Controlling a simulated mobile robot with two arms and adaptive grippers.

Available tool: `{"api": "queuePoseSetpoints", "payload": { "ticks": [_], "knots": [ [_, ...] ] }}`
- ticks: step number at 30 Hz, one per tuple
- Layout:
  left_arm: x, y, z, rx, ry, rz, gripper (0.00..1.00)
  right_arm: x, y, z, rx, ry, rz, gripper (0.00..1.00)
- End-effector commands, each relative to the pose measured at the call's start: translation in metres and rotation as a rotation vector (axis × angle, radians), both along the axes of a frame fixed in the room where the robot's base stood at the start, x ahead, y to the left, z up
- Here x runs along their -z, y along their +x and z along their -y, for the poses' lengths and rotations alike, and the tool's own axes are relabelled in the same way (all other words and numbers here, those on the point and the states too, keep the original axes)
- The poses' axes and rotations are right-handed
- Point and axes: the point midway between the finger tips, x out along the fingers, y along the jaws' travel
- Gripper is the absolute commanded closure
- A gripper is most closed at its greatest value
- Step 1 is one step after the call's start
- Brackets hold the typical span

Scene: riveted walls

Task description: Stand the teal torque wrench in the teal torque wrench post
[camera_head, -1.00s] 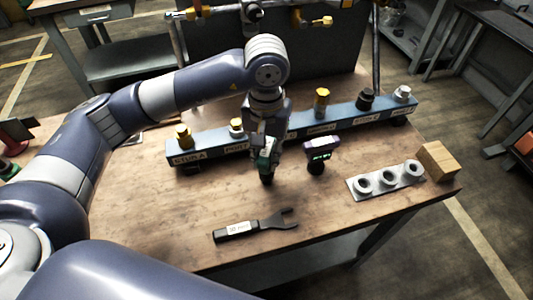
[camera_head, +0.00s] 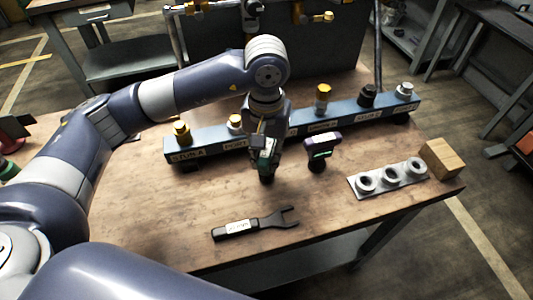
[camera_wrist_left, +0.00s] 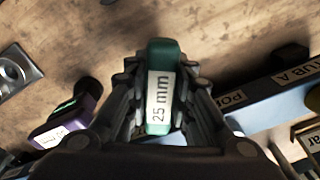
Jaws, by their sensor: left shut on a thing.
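My left gripper (camera_head: 263,150) is shut on a teal tool with a white label, taken as the teal torque wrench (camera_head: 268,146). In the left wrist view the wrench (camera_wrist_left: 161,75) sits between both fingers (camera_wrist_left: 160,100), and its label reads "25 mm". Its lower end is dark and close above or on the wooden table; I cannot tell whether it touches. I cannot make out a post marked as the teal wrench's. A grey plate with three round sockets (camera_head: 368,193) lies at the right of the table. My right gripper is not in view.
A purple tool (camera_head: 322,146) stands close right of my gripper. Behind runs a blue rail (camera_head: 352,121) with several capped stubs. A black open-ended wrench (camera_head: 280,219) lies in front. A wooden block (camera_head: 442,158) stands by the plate. The table's front left is clear.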

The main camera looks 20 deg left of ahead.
Motion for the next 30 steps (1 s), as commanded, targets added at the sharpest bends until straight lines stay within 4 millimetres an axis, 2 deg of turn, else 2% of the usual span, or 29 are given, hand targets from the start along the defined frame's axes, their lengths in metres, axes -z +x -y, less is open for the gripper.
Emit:
{"api": "queuePoseSetpoints", "payload": {
  "ticks": [7,8,11,23,26,30],
  "knots": [
    [0.007,0.0,0.0,0.0,-0.001,0.002,1.0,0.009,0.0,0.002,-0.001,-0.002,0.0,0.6],
    [0.007,0.0,0.0,0.0,-0.001,0.002,0.77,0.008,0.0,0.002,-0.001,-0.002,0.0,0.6],
    [0.006,0.0,0.0,0.0,-0.001,0.002,0.55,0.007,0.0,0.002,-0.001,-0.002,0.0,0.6],
    [0.003,0.0,0.0,0.0,0.0,0.0,0.55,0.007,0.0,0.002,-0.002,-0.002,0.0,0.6],
    [-0.009,0.001,0.0,0.0,0.0,0.003,0.55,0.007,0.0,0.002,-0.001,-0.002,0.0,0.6],
    [-0.039,0.001,0.0,0.0,-0.001,0.006,0.55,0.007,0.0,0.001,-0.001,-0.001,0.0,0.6]
  ]
}}
